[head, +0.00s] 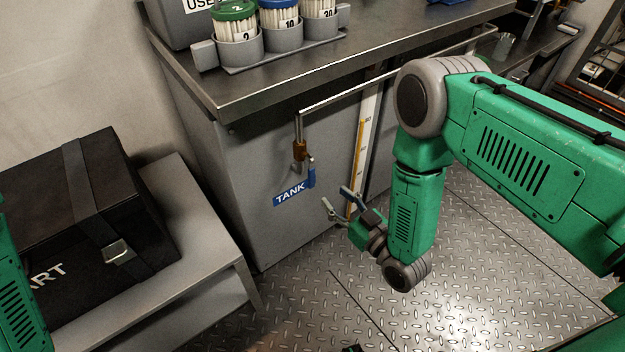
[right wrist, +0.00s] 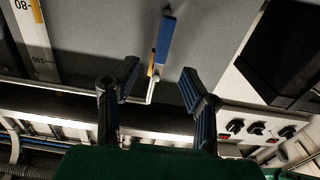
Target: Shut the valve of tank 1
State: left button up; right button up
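The valve (head: 300,152) is a brass and steel fitting on a thin pipe at the front of the grey cabinet. Its blue handle (head: 311,175) hangs roughly upright beside a blue label reading TANK (head: 289,194); any number on the label is hidden. My right gripper (head: 335,197) is open and empty, just below and to the right of the handle, apart from it. In the right wrist view the blue handle (right wrist: 166,40) shows beyond and between the two spread fingers of my right gripper (right wrist: 158,80). My left gripper is not seen.
A metal counter (head: 300,80) overhangs the valve and carries a rack of lidded containers (head: 270,45). A yellow-and-white level gauge (head: 361,145) stands right of the valve. A black case (head: 80,215) sits on a grey bench at left. The tread-plate floor (head: 470,270) is mostly clear.

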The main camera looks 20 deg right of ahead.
aim_at(312, 178)
jog(key=x, duration=0.2)
jog(key=b+x, duration=0.1)
jog(key=x, duration=0.2)
jog(key=a+b+x, duration=0.1)
jog(key=x, duration=0.2)
jog(key=shift+w, duration=0.35)
jog(key=shift+w+d+b, duration=0.15)
jog(key=shift+w+b, duration=0.05)
jog(key=shift+b, duration=0.1)
grip_shut()
